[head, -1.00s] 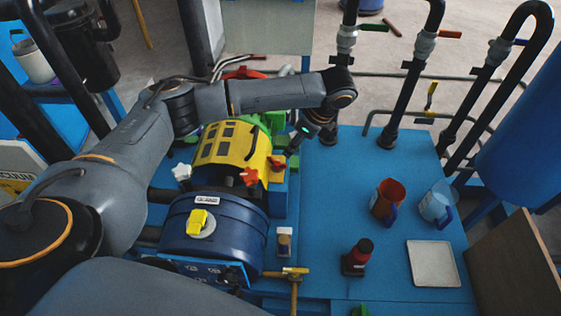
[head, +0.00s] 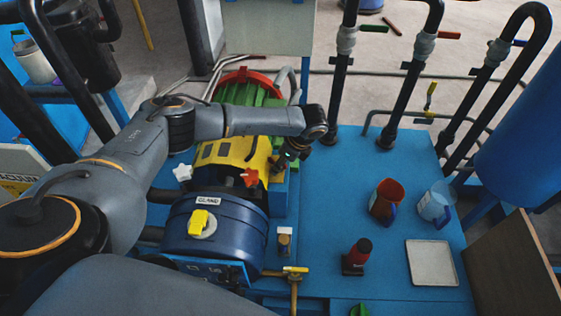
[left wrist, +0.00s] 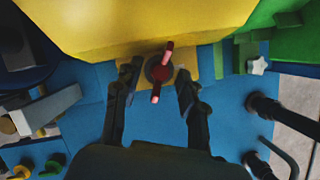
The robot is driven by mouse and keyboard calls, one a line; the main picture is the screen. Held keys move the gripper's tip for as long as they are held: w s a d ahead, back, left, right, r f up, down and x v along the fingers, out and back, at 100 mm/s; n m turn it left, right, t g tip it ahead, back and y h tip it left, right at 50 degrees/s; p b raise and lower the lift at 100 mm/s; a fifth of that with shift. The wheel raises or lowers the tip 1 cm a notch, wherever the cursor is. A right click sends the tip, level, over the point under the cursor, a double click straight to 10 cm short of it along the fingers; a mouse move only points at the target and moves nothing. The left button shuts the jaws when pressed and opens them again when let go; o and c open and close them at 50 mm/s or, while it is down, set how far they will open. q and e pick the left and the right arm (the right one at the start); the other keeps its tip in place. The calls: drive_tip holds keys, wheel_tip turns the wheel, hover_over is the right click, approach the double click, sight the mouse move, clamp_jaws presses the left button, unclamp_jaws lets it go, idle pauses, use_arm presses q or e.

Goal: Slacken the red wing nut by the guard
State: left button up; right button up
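The red wing nut (left wrist: 160,72) shows in the left wrist view on a small yellow plate below the yellow guard (left wrist: 140,25). Its two wings point roughly up and down in that picture. My left gripper (left wrist: 157,85) is open, with one finger on each side of the wing nut; I see gaps between the fingers and the nut. In the head view the left gripper (head: 288,156) is at the right side of the yellow guard (head: 225,152) and hides the wing nut. My right gripper is not in view.
A red star knob (head: 251,177) and a white star knob (head: 182,172) stand near the guard. A blue gland housing (head: 215,235) is in front.

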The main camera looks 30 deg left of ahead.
use_arm(q)
clamp_jaws()
drive_tip(key=shift+r+n+g+p, duration=0.1)
drive_tip(key=shift+n+g+p, duration=0.2)
drive_tip(key=shift+n+p, duration=0.45)
drive_tip(key=shift+w+n+g+p, duration=0.15)
drive_tip(key=shift+n+g+p, duration=0.35)
drive_tip(key=shift+n, duration=0.75)
drive_tip(key=shift+w+a+n+g+h+p, duration=0.15)
drive_tip(key=shift+n+g+h, duration=0.2)
drive_tip(key=shift+n, duration=0.7)
drive_tip(key=shift+d+n+g+h+p, duration=0.15)
drive_tip(key=shift+n+g, duration=0.3)
drive_tip(key=shift+n, duration=0.6)
drive_tip(key=shift+a, duration=0.15)
drive_tip(key=shift+o, duration=0.8)
unclamp_jaws()
